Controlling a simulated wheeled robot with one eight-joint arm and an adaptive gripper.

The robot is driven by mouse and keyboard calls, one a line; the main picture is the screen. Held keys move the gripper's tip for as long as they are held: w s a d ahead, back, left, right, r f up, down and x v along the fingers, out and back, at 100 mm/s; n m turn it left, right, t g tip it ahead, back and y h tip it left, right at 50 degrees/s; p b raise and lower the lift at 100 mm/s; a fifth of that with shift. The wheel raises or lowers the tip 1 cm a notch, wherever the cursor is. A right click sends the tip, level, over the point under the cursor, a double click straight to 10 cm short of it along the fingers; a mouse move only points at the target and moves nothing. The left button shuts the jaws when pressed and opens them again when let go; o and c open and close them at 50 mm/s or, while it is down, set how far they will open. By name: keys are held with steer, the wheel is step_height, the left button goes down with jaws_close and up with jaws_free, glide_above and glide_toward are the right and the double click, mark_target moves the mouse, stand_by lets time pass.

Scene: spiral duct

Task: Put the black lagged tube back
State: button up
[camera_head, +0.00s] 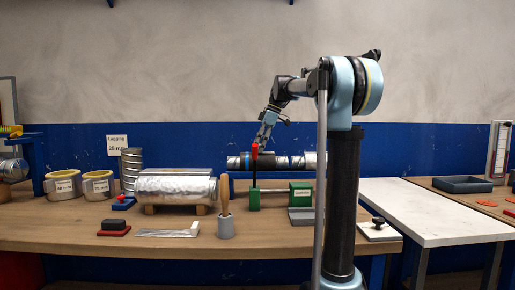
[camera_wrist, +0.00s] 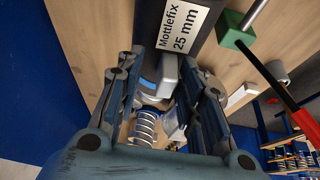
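The black lagged tube (camera_head: 236,162) lies level near the back of the bench, with a blue band on it. In the wrist view, a black surface (camera_wrist: 145,18), which looks like this tube, bears a white label reading "Mottlefix 25 mm". My gripper (camera_head: 263,149) reaches down to the tube from above. In the wrist view its fingers (camera_wrist: 162,55) stand apart, one towards each side of the black surface. Their contact with it is unclear. A blue and white ring shows between the fingers.
A silver lagged cylinder (camera_head: 175,188) lies on a wooden cradle to the left. A red-handled lever (camera_head: 255,151) with green blocks stands in front of the tube. Silver duct pieces (camera_head: 309,161) lie right of it. A white table (camera_head: 430,213) at right is mostly clear.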

steer(key=v, duration=1.2)
steer(key=shift+r, duration=0.1)
